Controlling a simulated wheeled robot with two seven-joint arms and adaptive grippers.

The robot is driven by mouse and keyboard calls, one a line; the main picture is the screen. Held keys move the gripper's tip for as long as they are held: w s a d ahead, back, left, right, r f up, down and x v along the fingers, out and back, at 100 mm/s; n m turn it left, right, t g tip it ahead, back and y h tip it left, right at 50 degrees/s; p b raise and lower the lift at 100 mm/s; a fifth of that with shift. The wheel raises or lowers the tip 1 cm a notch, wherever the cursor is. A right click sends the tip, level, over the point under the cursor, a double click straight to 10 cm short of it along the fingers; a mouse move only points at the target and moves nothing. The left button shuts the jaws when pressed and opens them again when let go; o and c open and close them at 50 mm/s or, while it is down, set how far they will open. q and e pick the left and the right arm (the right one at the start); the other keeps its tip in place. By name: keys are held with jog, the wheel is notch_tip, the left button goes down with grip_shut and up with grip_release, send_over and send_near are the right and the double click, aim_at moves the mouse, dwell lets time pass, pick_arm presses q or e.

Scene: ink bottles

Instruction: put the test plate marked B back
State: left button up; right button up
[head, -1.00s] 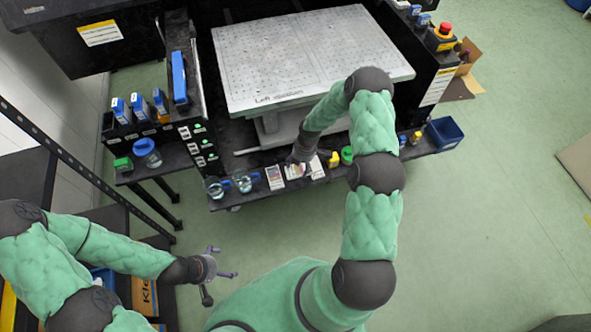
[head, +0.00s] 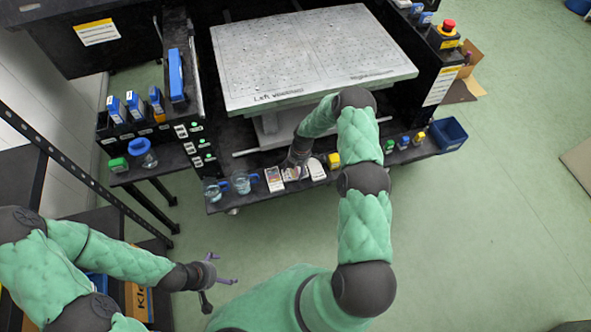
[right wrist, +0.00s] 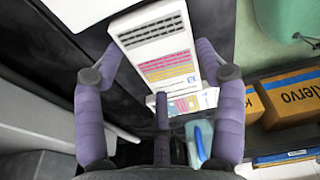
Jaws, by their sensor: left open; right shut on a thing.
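Three pale test plates stand along the front edge of the low black shelf (head: 240,200): a left one (head: 274,179), a middle one (head: 291,175) and a right one (head: 317,169). My right gripper (head: 294,168) is at the middle plate and partly covers it. In the right wrist view a white plate (right wrist: 155,40) with grey, pink and yellow bars lies between my fingers, shut on it. Another coloured sheet (right wrist: 190,103) shows beneath it. No letter B is readable. My left gripper (head: 215,272) is open and empty, low over the floor, away from the plates.
Glass beakers (head: 241,183) stand left of the plates. A yellow bottle (head: 334,160) stands to their right, near my right arm. Further right are small capped bottles (head: 404,142) and a blue bin (head: 447,133). The large perforated board (head: 310,55) overhangs behind.

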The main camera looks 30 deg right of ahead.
jog(key=shift+f, duration=0.1)
jog(key=shift+f, duration=0.1)
jog(key=o, duration=1.5)
